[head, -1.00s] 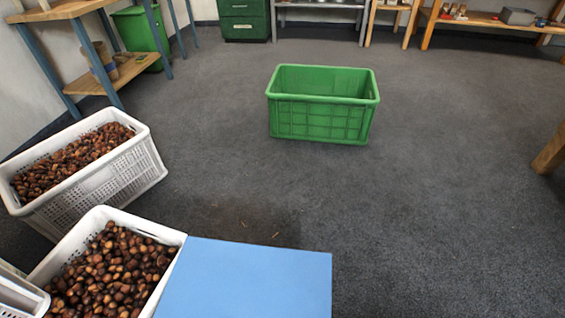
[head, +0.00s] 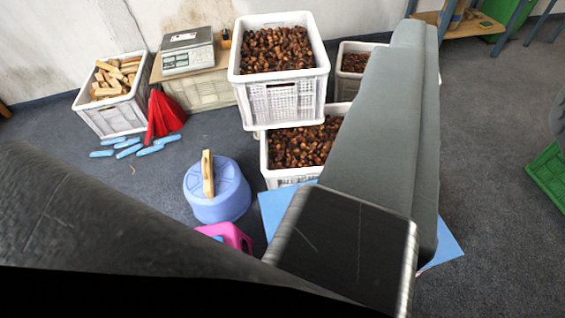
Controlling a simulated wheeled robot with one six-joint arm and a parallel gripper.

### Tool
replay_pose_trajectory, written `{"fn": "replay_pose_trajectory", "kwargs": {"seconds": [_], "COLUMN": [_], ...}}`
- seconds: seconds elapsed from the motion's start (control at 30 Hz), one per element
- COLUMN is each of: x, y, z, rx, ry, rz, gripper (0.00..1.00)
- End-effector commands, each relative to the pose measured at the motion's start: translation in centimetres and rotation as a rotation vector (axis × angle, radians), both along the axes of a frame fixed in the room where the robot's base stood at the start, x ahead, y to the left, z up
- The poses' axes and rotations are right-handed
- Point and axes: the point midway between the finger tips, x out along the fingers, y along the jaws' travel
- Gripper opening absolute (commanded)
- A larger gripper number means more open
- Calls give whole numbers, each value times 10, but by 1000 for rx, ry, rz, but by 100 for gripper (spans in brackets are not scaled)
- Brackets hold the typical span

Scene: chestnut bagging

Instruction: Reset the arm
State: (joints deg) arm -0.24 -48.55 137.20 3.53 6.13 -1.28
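My gripper does not show in the head view. Large grey and black links of my own arm cross the right middle and the lower left of the picture and cover part of the floor. White crates of chestnuts stand in the middle: one raised crate (head: 284,89) at the back, one lower crate (head: 282,178) in front of it. A third chestnut crate (head: 347,47) is partly hidden behind my arm. A blue sheet (head: 271,203) lies on the floor, mostly hidden by my arm.
A blue lidded bucket (head: 227,198) and a pink stool (head: 236,237) stand in front. A green crate (head: 545,178) shows at right. Grey floor is clear there.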

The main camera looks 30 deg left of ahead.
Motion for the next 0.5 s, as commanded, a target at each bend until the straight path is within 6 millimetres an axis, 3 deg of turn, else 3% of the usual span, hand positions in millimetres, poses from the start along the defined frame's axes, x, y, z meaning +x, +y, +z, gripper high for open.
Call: {"fn": "replay_pose_trajectory", "kwargs": {"seconds": [0.2,0.5], "x": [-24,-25], "y": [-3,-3], "z": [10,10], "rx": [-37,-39], "ry": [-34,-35], "rz": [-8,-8], "gripper": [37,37]}}
